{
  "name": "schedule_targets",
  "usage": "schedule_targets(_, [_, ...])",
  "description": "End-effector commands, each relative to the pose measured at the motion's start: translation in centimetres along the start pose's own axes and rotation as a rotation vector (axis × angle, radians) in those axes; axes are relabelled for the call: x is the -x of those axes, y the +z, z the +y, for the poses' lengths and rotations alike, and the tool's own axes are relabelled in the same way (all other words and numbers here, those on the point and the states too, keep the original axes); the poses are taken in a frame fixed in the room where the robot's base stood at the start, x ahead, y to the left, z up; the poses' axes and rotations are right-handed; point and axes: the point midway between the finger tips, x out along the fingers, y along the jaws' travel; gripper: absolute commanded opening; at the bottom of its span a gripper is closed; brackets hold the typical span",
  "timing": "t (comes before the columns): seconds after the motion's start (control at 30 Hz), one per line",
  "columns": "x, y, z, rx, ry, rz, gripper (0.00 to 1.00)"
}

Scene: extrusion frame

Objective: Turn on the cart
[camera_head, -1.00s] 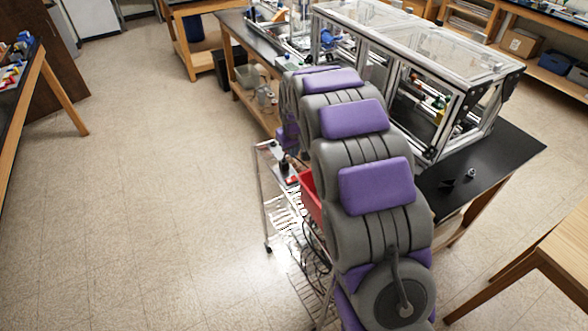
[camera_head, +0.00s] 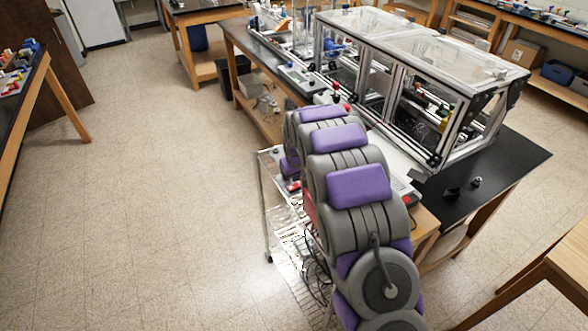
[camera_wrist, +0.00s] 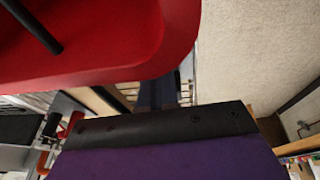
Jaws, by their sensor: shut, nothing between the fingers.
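A metal wire cart (camera_head: 265,215) stands left of my arm in the head view, close beside the bench. Its top holds a small item with red on it (camera_head: 293,186); my arm hides much of the cart, and no switch can be made out. In the wrist view my gripper (camera_wrist: 165,90) shows as dark fingers beyond a black plate and purple body; it is shut and empty. A large red rounded surface (camera_wrist: 110,40) with a dark rod fills the top left of that view, close to the gripper; whether they touch cannot be told.
A black-topped bench (camera_head: 500,180) carries a clear-panelled extrusion frame (camera_head: 430,75). A red knob (camera_head: 336,86) shows just beyond my arm. A wooden table (camera_head: 565,245) is at the right. The floor left of the cart is clear.

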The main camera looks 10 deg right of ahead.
Motion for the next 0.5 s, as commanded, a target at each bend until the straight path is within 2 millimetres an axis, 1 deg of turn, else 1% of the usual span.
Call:
schedule_targets(0.03, [-0.8, 0.27, 0.13, -0.001, 0.0, 0.0, 0.0])
schedule_targets(0.13, [-1.49, 0.43, 0.33, 0.0, 0.001, 0.002, 0.0])
schedule_targets(0.5, [-1.69, 0.48, 0.42, -0.001, 0.0, 0.003, 0.0])
